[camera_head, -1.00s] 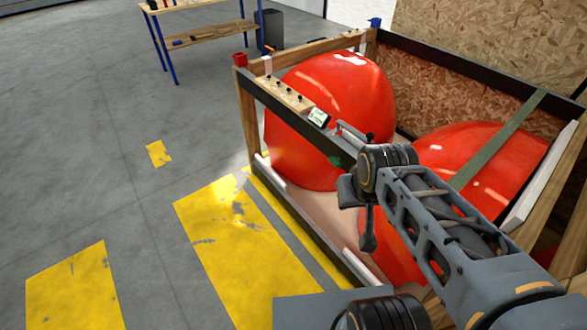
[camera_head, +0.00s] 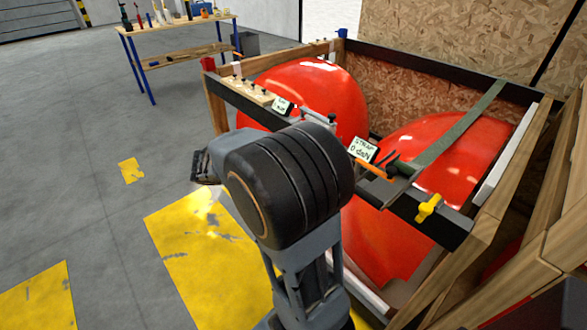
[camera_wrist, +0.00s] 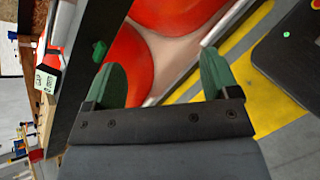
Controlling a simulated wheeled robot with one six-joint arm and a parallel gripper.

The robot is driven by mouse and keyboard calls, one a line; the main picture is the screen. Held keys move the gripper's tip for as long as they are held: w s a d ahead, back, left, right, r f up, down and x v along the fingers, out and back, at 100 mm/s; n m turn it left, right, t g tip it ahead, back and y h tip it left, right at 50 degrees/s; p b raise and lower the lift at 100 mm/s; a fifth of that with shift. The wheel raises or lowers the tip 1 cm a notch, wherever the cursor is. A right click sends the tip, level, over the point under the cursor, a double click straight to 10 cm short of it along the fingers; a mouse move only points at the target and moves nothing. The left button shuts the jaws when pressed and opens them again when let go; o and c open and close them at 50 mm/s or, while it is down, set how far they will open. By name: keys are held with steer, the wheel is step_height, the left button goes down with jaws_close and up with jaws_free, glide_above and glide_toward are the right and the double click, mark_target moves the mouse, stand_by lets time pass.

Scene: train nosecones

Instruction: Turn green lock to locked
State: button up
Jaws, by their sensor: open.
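The green lock (camera_wrist: 100,51) is a small green knob on the dark front beam (camera_wrist: 75,95) of the crate, in the wrist view. Its exact turned position is hard to tell at this size. In the head view my arm hides it. My gripper (camera_wrist: 162,80) is open and empty, with green-padded fingers. In the picture the lock lies just above the left finger, apart from it. In the head view, the dark end of my arm (camera_head: 203,166) shows to the left of the crate's front beam; the fingertips are not clear there.
Two red nosecones (camera_head: 310,95) sit in the wooden crate. A yellow lock (camera_head: 428,208), an orange handle (camera_head: 372,170) and a strap sign (camera_head: 363,150) are on the front beam at right. A workbench (camera_head: 180,32) stands at the back left. The floor left of the crate is open.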

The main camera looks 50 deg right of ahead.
steer(key=w+d+f+n+t+h+b, duration=0.2)
steer(key=w+d+f+n+h+b, duration=0.75)
steer(key=w+f+h, duration=0.3)
steer(key=shift+y, duration=0.35)
steer(key=x, duration=0.8)
steer(key=b+x, duration=0.1)
steer(key=x, duration=0.3)
steer(key=shift+d+f, duration=0.15)
steer(key=shift+d, duration=0.25)
steer(key=c, duration=0.9)
